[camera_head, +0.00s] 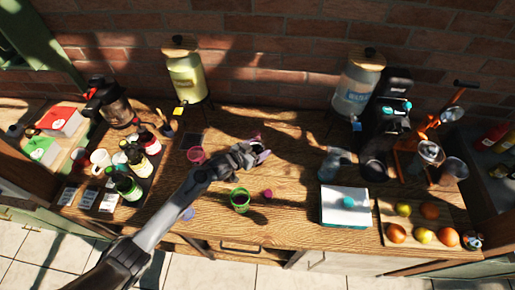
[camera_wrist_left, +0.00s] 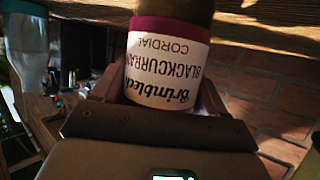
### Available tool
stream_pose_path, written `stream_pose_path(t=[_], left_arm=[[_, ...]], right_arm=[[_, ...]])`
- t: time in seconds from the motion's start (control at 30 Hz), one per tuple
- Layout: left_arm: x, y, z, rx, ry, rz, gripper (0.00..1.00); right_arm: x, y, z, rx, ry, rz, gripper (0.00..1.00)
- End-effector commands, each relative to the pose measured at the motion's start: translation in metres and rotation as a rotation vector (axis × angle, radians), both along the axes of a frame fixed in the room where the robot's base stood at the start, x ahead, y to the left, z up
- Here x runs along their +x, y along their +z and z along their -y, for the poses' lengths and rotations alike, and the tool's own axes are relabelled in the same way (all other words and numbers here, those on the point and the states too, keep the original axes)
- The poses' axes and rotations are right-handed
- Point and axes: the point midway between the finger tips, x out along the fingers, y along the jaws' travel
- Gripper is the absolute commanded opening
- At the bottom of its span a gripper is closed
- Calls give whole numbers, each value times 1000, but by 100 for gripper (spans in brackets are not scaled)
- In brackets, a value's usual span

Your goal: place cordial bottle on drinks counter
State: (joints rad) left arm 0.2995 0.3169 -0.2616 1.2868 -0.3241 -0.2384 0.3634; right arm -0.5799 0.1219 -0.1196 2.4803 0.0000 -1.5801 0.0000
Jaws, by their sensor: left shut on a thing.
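The cordial bottle (camera_wrist_left: 168,60) fills the middle of the left wrist view, with a white blackcurrant cordial label and a dark red band. My left gripper (camera_wrist_left: 155,105) is shut around it. The label reads upside down there, with the bottle's base toward the wood at the top. In the head view my left gripper (camera_head: 250,156) is over the middle of the wooden drinks counter (camera_head: 285,215), and the bottle (camera_head: 262,155) is mostly hidden behind it. I cannot tell whether its base touches the wood. My right gripper is not in view.
A pink cup (camera_head: 196,154), a green cup (camera_head: 240,200) and a small pink item (camera_head: 267,194) are near my left arm. A tray of bottles (camera_head: 127,187) is left. Two drink dispensers (camera_head: 186,77) (camera_head: 356,87) stand at the back.

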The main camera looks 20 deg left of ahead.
Motion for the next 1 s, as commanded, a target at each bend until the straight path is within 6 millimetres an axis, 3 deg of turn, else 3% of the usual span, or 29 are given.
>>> stream_pose_path(t=[0.27, 0.3, 0.47, 0.83, 1.0], left_arm=[[1, -2, 0, -1, 0, 3, 21], [0, -3, 0, 0, 0, 0, 75], [0, -3, 0, 0, 0, -1, 98], [0, 2, 0, 0, 0, 0, 98], [-14, 6, -6, 1, 0, -2, 98]], right_arm=[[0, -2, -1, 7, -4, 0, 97], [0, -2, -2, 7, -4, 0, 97], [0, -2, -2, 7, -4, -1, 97], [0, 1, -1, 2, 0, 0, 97], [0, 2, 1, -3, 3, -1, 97]])
